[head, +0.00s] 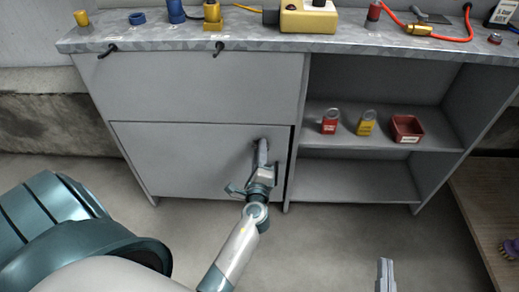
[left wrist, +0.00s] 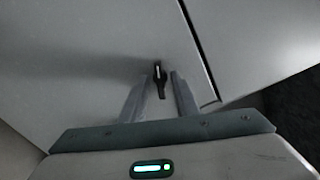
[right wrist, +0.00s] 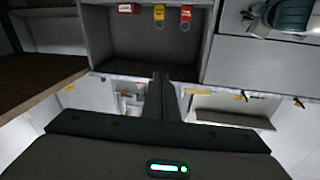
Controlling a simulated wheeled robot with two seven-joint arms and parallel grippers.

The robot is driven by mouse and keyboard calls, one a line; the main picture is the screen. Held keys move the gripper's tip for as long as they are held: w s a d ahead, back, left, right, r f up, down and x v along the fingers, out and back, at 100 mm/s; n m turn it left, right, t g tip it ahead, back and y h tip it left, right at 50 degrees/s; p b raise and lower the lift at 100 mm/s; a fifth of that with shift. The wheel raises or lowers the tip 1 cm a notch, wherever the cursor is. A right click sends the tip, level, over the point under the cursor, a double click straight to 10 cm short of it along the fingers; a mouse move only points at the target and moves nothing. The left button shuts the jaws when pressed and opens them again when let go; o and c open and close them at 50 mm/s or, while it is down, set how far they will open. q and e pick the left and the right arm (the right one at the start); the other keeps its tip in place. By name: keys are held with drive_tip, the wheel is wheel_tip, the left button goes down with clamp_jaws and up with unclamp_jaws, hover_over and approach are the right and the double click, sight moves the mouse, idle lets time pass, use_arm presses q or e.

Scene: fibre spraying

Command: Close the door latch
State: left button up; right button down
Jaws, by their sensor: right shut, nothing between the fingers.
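A small dark latch (left wrist: 158,74) stands on the grey panel in the left wrist view. My left gripper (head: 262,150) is at the right part of the lower panel and hides the latch in the head view. In the left wrist view its fingers (left wrist: 159,88) are apart, one on each side of the latch. Whether they touch it I cannot tell. My right gripper (head: 386,268) is shut and empty, low in the head view, away from the cabinet.
The metal worktop (head: 150,37) carries several tools and a yellow box (head: 308,17). Two black hooks hang at its front edge. The floor before the cabinet is clear.

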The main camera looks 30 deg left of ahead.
use_arm(q)
clamp_jaws()
use_arm(e)
drive_tip(key=shift+f, duration=0.1)
use_arm(q)
drive_tip(key=shift+n+b, duration=1.7)
drive_tip(key=shift+n, duration=0.4)
unclamp_jaws()
use_arm(e)
drive_tip(key=s+r+t+y, duration=0.1)
drive_tip(key=r+t, duration=0.2)
drive_tip(key=r, duration=0.2)
drive_tip(key=s+r+t+y, duration=0.1)
drive_tip(key=s+r+t, duration=0.1)
drive_tip(key=r, duration=0.3)
drive_tip(key=shift+s+d+r+t, duration=0.15)
drive_tip(key=shift+s+d+t, duration=0.1)
drive_tip(key=shift+d+t, duration=0.35)
drive_tip(key=shift+a, duration=0.1)
